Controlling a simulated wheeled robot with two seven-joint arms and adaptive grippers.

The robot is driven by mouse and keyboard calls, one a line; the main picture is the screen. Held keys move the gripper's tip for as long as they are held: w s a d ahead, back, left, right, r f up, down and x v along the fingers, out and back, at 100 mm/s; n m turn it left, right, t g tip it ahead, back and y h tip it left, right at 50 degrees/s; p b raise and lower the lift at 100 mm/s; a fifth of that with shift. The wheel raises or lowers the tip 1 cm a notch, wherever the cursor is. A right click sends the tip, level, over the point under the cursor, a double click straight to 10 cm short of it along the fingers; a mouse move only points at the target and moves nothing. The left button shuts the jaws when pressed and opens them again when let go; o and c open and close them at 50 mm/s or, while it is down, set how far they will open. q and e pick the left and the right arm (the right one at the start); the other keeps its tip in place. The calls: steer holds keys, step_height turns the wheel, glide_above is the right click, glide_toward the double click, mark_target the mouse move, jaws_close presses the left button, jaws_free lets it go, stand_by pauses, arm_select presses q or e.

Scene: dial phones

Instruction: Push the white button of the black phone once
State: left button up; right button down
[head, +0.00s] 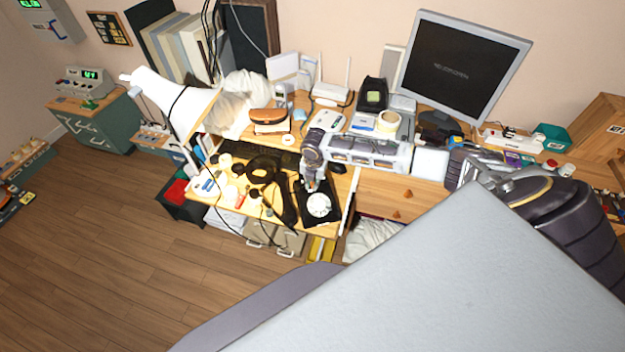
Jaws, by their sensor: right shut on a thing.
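The black phone (333,211) stands near the front right corner of the wooden desk, with a round white dial (318,204) on top. My right gripper (317,186) points down over the rear of the phone, just behind the dial. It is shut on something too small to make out. Whether the fingers touch the phone cannot be told. The white button cannot be made out and may be hidden by the gripper. A black curved piece (288,212), perhaps the handset, lies left of the phone. My left gripper is not in view.
Black coils (265,168), a keyboard (232,149) and several small white and yellow items crowd the desk left of the phone. A white lamp (172,97) stands at the left. A monitor (462,66) stands at the back right. The wooden floor (130,260) at front left is clear.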

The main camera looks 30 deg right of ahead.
steer(key=shift+s+r+p, duration=0.25)
steer(key=shift+r+p, duration=0.35)
steer(key=shift+p, duration=0.05)
steer(key=shift+w, duration=0.15)
